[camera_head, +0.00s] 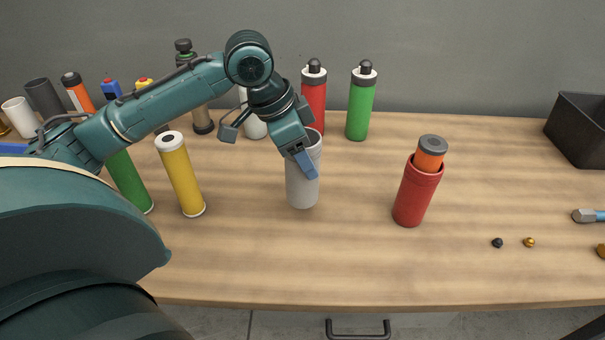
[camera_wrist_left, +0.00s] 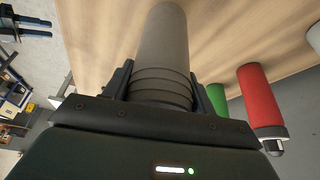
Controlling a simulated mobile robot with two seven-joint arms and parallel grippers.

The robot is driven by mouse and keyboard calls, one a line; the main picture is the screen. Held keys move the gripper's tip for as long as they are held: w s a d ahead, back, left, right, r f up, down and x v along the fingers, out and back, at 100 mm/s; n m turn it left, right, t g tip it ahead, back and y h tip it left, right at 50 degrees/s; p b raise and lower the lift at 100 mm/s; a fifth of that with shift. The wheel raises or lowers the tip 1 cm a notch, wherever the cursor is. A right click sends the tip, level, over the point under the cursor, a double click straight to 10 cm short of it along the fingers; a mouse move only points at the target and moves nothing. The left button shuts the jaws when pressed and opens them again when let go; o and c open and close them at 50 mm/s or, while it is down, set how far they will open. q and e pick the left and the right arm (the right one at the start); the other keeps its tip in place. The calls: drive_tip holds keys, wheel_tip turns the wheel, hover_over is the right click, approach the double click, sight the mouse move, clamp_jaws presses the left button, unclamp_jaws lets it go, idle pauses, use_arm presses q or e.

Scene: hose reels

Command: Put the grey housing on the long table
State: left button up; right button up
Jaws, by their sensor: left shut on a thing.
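The grey housing (camera_head: 302,187) is an upright light grey cylinder in the middle of the long table (camera_head: 345,265). Its base appears to be at the table top; I cannot tell whether it touches. My left gripper (camera_head: 306,163) is shut on the housing near its upper end, with a finger in front of its wall. In the left wrist view the housing (camera_wrist_left: 163,45) runs away from between the fingers, with ridged rings near the grip. My right gripper is not in view.
A red housing (camera_head: 414,197) with an orange insert stands to the right. A yellow cylinder (camera_head: 181,175) and a green one (camera_head: 128,182) stand left. Red (camera_head: 313,97) and green (camera_head: 360,105) bottles stand behind. A black bin (camera_head: 580,130) is far right. The front middle is clear.

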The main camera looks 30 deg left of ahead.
use_arm(q)
drive_tip(key=shift+w+f, duration=0.1)
drive_tip(key=shift+f, duration=1.9)
drive_tip(key=shift+f, duration=0.1)
drive_tip(key=o, duration=1.1)
drive_tip(key=v, duration=1.2)
drive_tip(key=shift+p, duration=0.4)
